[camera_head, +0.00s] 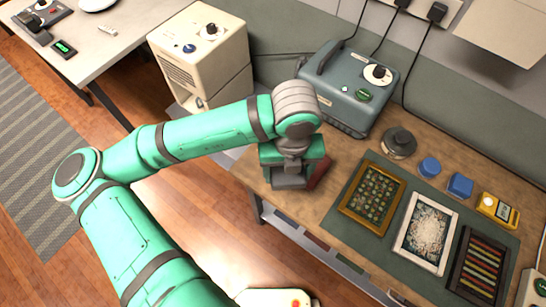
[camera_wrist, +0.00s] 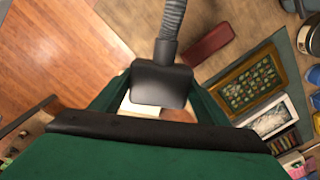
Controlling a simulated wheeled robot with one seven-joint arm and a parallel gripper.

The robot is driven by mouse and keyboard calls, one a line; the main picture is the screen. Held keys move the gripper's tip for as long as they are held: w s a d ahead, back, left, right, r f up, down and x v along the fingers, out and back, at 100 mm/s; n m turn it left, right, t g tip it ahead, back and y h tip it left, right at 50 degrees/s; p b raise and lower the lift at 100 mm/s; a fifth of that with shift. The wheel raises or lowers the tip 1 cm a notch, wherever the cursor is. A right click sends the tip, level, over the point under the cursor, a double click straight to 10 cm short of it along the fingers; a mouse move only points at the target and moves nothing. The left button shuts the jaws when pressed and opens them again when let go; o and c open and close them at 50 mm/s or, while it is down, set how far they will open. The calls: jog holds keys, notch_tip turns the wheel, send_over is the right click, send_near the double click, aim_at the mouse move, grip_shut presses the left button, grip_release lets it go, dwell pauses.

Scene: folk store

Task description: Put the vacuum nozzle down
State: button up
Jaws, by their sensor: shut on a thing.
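The vacuum nozzle (camera_wrist: 160,84) is a dark grey, flared head with a ribbed grey hose (camera_wrist: 173,20) running up from it in the wrist view. My gripper (camera_wrist: 158,100) has its green fingers on both sides of the nozzle and is shut on it. In the head view my gripper (camera_head: 289,180) is over the left end of the wooden workbench (camera_head: 338,157). The nozzle cannot be clearly told apart there, and my arm hides part of that spot. I cannot tell whether the nozzle touches the bench top.
A dark red block (camera_wrist: 208,42) lies beside the nozzle. A grey-blue machine (camera_head: 345,85) stands behind my gripper. To the right, a green mat (camera_head: 398,222) bears framed trays, including a gold one (camera_head: 371,198). A round dark jar (camera_head: 398,143) stands behind them.

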jog(key=shift+s+a, duration=0.15)
jog(key=shift+s, duration=0.35)
jog(key=shift+w+a+n, duration=0.1)
jog(key=shift+n, duration=0.2)
jog(key=w+f, duration=0.2)
jog(key=w, duration=0.2)
jog(key=w+a+f, duration=0.1)
jog(key=w+f, duration=0.2)
jog(key=w, duration=0.1)
jog(key=w+a+f, duration=0.1)
jog(key=w+f, duration=0.2)
jog(key=w, duration=0.1)
jog(key=shift+w+a+f, duration=0.15)
jog(key=shift+w+f, duration=0.05)
jog(key=shift+w, duration=0.1)
jog(key=shift+w+a+f, duration=0.15)
jog(key=shift+a+f, duration=0.15)
jog(key=shift+f, duration=0.05)
jog(key=shift+w+f, duration=0.15)
jog(key=shift+f, duration=0.1)
jog(key=f, duration=0.3)
jog(key=shift+w+d+f, duration=0.1)
jog(key=shift+d, duration=0.15)
jog(key=shift+a, duration=0.1)
jog(key=shift+f, duration=0.1)
